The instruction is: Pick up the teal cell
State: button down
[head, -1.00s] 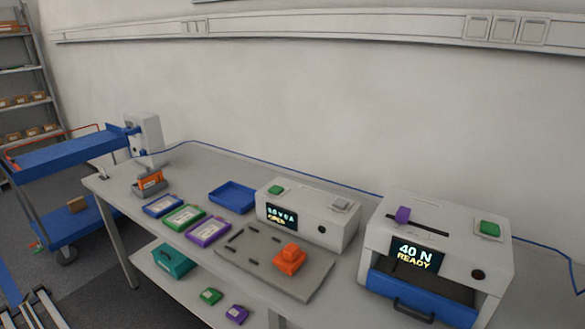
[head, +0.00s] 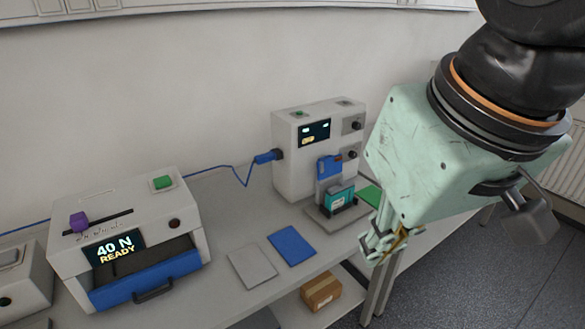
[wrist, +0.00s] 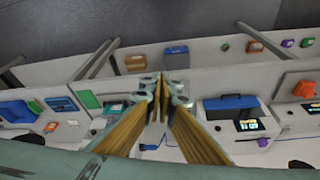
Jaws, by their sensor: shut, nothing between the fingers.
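The teal cell (head: 340,198) stands upright in a dark holder (head: 343,214) in front of a white cycler unit (head: 305,165). A blue clamp-like part (head: 329,167) rises behind the cell. In the wrist view a small teal patch (wrist: 113,107), left of the fingers, looks like the same cell. My gripper (head: 383,252) hangs to the right of the cell and nearer the camera, clear of it. In the wrist view its fingers (wrist: 159,84) are together, with nothing between them.
A press reading "40 N READY" (head: 128,238) stands at the left. A grey pad (head: 252,268) and a blue pad (head: 291,246) lie on the bench between. A green pad (head: 371,196) lies right of the holder. A cardboard box (head: 321,292) sits on the lower shelf.

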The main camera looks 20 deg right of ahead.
dwell(0.3)
jog(key=c, duration=2.7)
grip_release()
jog(key=shift+w, duration=0.1)
